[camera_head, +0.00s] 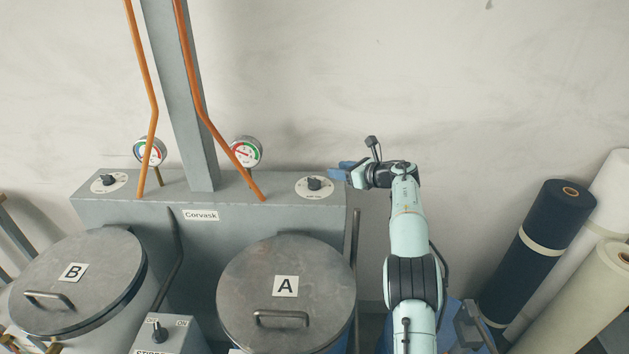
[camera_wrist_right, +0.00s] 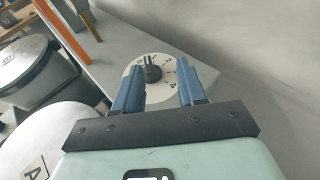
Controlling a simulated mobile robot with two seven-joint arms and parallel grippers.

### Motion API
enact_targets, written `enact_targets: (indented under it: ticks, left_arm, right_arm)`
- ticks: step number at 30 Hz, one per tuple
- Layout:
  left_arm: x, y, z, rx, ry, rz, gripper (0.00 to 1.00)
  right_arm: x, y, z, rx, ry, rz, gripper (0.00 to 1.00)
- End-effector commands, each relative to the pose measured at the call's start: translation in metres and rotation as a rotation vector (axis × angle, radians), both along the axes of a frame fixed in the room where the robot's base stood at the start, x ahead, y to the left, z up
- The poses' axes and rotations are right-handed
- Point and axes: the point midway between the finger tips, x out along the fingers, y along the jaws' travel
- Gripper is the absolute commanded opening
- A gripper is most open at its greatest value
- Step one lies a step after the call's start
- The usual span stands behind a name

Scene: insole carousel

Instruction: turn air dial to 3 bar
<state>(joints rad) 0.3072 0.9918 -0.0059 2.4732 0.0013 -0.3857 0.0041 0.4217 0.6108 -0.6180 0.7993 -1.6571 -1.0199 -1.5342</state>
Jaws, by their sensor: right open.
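An air dial, a black knob on a round white scale plate (camera_head: 314,187), sits on the right end of the grey Corvask housing. It also shows in the right wrist view (camera_wrist_right: 152,73), with numbers around the knob. The knob points toward the low numbers near 0 and 1; the exact setting is hard to tell. My right gripper (camera_head: 341,169) is open and empty, to the right of the dial in the head view. In the right wrist view its blue fingers (camera_wrist_right: 158,88) stand apart with the knob seen between and beyond them. My left gripper is not in view.
A second dial (camera_head: 108,183) is at the housing's left end. Two pressure gauges (camera_head: 245,151) (camera_head: 150,152) and orange pipes (camera_head: 207,118) rise behind. Lidded tanks A (camera_head: 285,258) and B (camera_head: 100,255) stand in front. Fabric rolls (camera_head: 545,238) lean at right.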

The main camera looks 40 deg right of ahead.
Motion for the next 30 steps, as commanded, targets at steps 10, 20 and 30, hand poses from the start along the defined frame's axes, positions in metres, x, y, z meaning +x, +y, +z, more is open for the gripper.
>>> enact_targets:
  ticks: [10, 20, 30]
  left_arm:
    - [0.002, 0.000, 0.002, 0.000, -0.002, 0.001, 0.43]
    - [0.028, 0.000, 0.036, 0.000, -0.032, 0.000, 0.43]
    - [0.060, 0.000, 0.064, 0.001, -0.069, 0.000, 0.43]
  right_arm:
    - [-0.029, 0.006, -0.010, 0.014, 0.067, 0.136, 0.40]
    - [0.031, 0.023, -0.029, 0.015, 0.063, 0.136, 0.40]
    - [0.077, 0.035, -0.050, 0.014, 0.060, 0.134, 0.40]
